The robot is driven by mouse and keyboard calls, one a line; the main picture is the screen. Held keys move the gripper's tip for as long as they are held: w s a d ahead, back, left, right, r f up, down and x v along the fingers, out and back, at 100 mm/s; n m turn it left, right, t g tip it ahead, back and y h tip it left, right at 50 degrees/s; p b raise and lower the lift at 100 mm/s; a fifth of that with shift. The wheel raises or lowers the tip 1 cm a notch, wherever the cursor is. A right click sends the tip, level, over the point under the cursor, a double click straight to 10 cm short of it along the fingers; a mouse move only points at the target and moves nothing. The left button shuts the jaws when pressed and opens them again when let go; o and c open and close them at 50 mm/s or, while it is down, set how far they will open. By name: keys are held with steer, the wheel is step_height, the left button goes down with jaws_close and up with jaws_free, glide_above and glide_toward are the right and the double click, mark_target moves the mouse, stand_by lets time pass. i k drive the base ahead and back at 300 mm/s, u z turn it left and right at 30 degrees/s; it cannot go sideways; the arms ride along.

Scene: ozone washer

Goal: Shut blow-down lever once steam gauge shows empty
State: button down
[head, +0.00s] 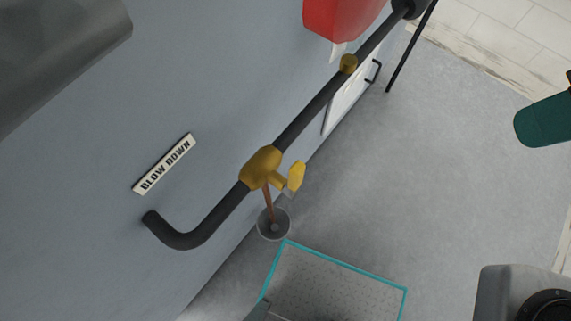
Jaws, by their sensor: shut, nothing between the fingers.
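The blow-down lever (296,177) is a small yellow handle on a short stem. It sticks out to the lower right of a brass-coloured valve body (260,164). The valve sits in a dark pipe (308,112) running diagonally along the grey-blue wall. A "BLOW DOWN" label (164,163) is on the wall to the left of the valve. I cannot tell from this angle whether the lever stands open or shut. No steam gauge face shows in the head view. My gripper does not show in this view.
A grey round cup-like thing (273,223) with a brown rod stands below the valve. A cyan-edged perforated plate (345,275) lies at the bottom. A red box (338,18) is at the top, and a teal object (544,121) at the right. Grey floor between is clear.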

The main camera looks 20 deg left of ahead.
mark_target(296, 172)
steer(key=k, duration=0.35)
steer(key=u, duration=1)
